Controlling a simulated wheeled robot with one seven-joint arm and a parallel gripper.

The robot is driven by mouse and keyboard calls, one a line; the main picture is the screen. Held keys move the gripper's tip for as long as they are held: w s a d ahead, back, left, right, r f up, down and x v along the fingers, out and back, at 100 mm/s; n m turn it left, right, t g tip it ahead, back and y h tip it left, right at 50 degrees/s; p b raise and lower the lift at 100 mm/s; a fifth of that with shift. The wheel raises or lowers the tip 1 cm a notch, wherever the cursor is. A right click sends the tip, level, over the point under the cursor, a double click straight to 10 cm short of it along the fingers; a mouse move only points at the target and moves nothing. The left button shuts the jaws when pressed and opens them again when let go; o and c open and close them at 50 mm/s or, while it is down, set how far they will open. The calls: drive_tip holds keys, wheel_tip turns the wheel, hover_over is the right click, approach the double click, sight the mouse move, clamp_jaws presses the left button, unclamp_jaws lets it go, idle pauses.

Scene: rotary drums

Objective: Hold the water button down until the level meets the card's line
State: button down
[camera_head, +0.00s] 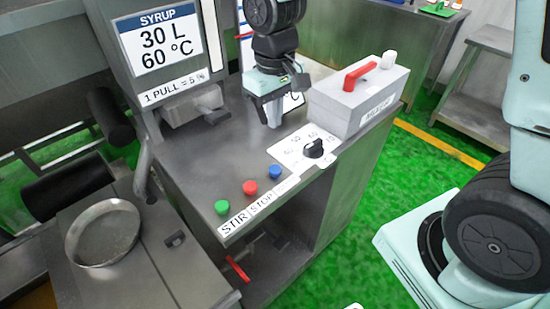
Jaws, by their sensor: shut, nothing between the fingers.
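A blue button (274,172) is on the grey console top, right of a red button (249,187) and a green button (222,207). STIR and STOP labels lie on the front edge; the label by the blue button is too small to read. My gripper (273,122) is shut, pointing down behind the blue button and apart from it. A card (157,38) reads SYRUP, 30 L, 60 °C. A second white card (294,101) is partly hidden behind my gripper. A narrow white strip with a red mark (244,36) stands behind; no water level can be made out.
A black dial (313,149) with a printed scale is right of the buttons. A grey box (357,98) with a red handle (361,75) stands at the console's right.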

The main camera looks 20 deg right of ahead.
sight(275, 169)
wheel_tip(275, 169, down, 14)
drive_tip(key=shift+r+p, duration=0.2)
drive_tip(key=shift+p, duration=0.9)
drive_tip(key=shift+f, duration=0.15)
